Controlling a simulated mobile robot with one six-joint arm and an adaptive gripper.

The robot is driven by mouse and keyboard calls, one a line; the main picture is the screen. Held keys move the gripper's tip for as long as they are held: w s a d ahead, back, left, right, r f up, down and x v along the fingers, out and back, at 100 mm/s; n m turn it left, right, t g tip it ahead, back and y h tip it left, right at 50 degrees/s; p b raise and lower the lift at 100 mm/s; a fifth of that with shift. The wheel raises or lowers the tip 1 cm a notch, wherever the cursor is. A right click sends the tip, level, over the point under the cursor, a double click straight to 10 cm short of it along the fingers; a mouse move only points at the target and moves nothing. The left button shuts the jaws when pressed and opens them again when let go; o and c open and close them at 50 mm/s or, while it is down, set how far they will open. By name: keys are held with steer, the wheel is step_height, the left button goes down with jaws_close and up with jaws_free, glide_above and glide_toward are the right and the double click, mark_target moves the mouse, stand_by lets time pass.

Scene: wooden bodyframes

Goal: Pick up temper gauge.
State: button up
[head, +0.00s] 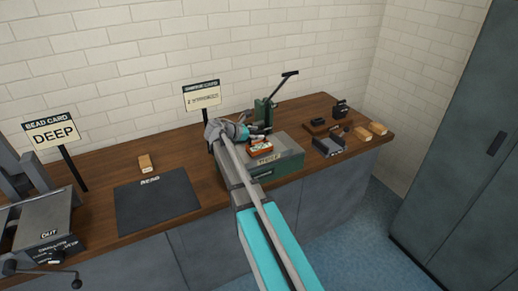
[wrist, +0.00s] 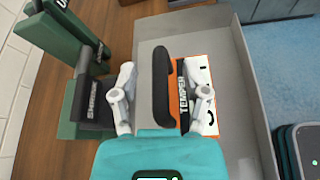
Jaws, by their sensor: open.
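The temper gauge (head: 260,148) is a small orange block with a pale face. It lies on the grey top of a box (head: 292,152) in the head view. In the wrist view the gauge (wrist: 175,66) shows a black strip lettered TEMPER and a rounded black bar along its left side. My gripper (wrist: 160,100) is open, with one finger left of the black bar and the other over the pale face. I cannot tell whether the fingers touch it. In the head view my gripper (head: 252,134) is just behind the gauge, partly blurred together with it.
A green lever press (head: 264,110) stands close behind the gauge; its green body (wrist: 60,35) and a black part are near my left finger. A black mat (head: 157,205) and a wooden block (head: 146,163) lie left. Several small items are on the right of the bench.

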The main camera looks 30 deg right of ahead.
steer(key=shift+d+f, duration=0.2)
steer(key=shift+d, duration=0.25)
jaws_close()
stand_by(0.3)
